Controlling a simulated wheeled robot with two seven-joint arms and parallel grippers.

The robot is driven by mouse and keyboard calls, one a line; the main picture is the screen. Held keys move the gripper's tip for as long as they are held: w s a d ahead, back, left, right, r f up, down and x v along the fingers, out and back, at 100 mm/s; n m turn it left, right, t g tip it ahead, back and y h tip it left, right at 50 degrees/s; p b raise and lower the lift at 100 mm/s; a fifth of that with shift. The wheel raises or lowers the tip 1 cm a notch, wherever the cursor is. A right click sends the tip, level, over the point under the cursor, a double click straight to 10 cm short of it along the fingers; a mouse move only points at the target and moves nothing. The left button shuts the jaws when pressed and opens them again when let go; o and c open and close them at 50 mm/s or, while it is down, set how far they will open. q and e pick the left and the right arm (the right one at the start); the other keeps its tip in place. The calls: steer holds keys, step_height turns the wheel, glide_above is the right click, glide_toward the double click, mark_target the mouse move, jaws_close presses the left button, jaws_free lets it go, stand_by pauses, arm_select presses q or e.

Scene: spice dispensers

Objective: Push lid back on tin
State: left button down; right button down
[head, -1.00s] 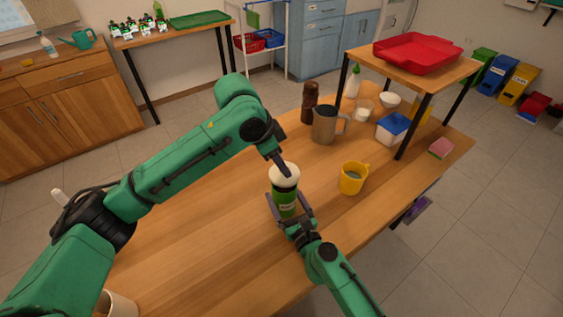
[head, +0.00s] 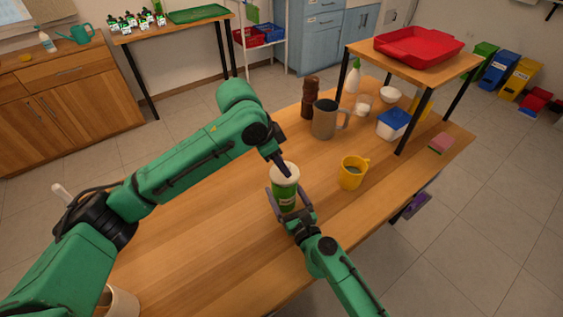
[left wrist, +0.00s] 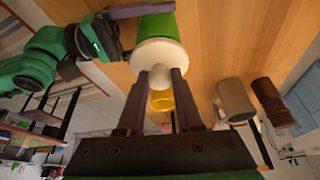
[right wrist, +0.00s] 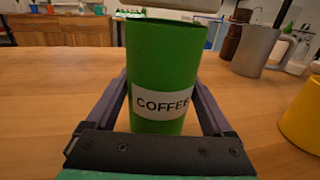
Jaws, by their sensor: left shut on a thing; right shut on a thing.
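The green coffee tin (head: 286,195) stands upright near the middle of the wooden table, with its COFFEE label facing my right wrist camera (right wrist: 162,62). My right gripper (head: 290,207) is shut around its sides. The cream lid (head: 287,178) is at the tin's top; the left wrist view shows its round disc (left wrist: 158,56) and knob. My left gripper (left wrist: 160,82) is shut on the lid's knob from above. I cannot tell the exact gap between lid and rim.
A yellow mug (head: 351,176) stands close to the right of the tin. A grey jug (head: 325,122) and a brown grinder (head: 309,98) stand behind. A raised shelf with a red tray (head: 418,48) covers the back right.

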arm_select(q)
steer(key=shift+f, duration=0.55)
arm_select(e)
steer(key=shift+f, duration=0.1)
arm_select(q)
steer(key=c, duration=0.5)
jaws_free()
arm_select(e)
jaws_free()
arm_select(q)
steer(key=v, duration=1.2)
